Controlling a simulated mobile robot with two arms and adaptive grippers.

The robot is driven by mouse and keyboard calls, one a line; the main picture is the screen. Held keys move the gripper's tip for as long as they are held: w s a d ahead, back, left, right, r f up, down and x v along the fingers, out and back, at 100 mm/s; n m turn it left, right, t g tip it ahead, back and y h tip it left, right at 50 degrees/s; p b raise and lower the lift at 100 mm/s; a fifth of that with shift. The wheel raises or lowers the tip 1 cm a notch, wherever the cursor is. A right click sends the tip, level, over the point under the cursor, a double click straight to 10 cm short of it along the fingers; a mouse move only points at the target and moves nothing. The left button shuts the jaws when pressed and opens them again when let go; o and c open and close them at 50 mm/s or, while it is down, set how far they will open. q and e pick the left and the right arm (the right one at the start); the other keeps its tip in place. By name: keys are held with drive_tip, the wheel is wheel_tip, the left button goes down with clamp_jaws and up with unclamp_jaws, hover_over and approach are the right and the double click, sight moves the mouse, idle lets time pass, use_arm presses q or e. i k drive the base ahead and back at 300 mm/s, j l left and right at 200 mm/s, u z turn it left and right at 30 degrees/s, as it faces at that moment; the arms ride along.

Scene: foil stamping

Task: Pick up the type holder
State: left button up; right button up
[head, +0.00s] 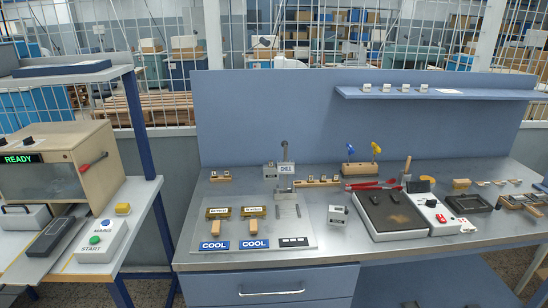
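The lettering on the brass heads is too small to read surely. Neither of my grippers shows in the head view.
A grey post with a CHILL sign (287,169) stands behind the plate. A small grey block (338,215) and a black pad (392,211) lie to the right. A READY box (60,170) and START button box (101,240) stand on the left table. A gap separates the tables.

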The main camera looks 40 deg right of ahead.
sight(337, 216)
drive_tip(key=z, duration=1.8)
